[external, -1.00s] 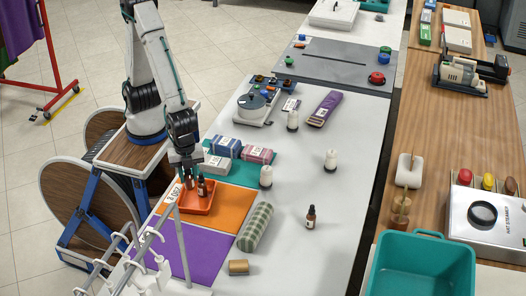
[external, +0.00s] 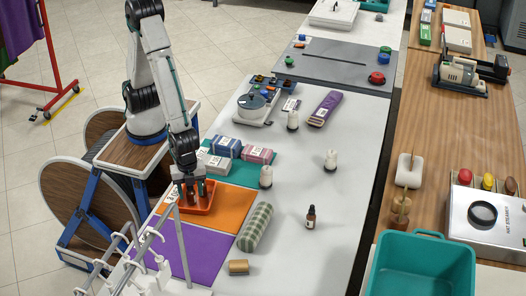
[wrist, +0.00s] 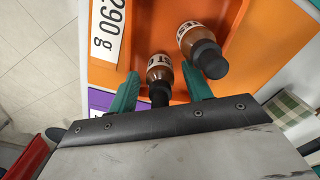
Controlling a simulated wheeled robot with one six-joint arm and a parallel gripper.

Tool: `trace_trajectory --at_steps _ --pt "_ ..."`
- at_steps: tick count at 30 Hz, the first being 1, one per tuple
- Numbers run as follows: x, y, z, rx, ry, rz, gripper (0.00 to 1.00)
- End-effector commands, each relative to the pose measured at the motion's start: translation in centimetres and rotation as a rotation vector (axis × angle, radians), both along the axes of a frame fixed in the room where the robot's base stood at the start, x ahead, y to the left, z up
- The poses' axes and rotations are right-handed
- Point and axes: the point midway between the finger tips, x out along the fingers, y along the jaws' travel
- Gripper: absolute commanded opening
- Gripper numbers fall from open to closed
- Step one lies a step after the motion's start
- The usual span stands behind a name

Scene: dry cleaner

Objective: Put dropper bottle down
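An orange tray (external: 199,208) lies on the orange mat (external: 236,205); its rim also shows in the wrist view. Two brown dropper bottles with black caps are inside the tray. One dropper bottle (wrist: 159,70) is between the teal fingers of my gripper (wrist: 160,76), with a visible gap on either side. The other bottle (wrist: 190,38) is just to its right, outside the fingers. My gripper (external: 190,188) is open and low over the tray, largely hiding both bottles in the external view. Another dropper bottle (external: 311,217) stands upright on the white table.
A white rack (external: 150,250) with upright posts stands close in front of the tray, by the purple mat (external: 200,254). Wrapped bundles (external: 221,148) lie behind the tray. A green checked roll (external: 255,227) lies to the right. The table's right side is mostly clear.

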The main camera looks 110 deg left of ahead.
Motion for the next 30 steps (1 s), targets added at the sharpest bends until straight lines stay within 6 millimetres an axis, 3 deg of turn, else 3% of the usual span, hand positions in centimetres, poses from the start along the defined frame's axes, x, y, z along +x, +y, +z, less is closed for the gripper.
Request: trace_trajectory --at_steps 11,14,24,30 --pt "0.1 -0.1 0.7 -0.003 -0.003 0.000 0.51" --pt "0.1 -0.1 2.1 -0.004 -0.005 0.000 0.51" --pt "0.1 -0.1 9.3 -0.004 -0.004 0.000 0.51" --pt "0.1 0.0 11.8 -0.002 -0.002 0.000 0.51"
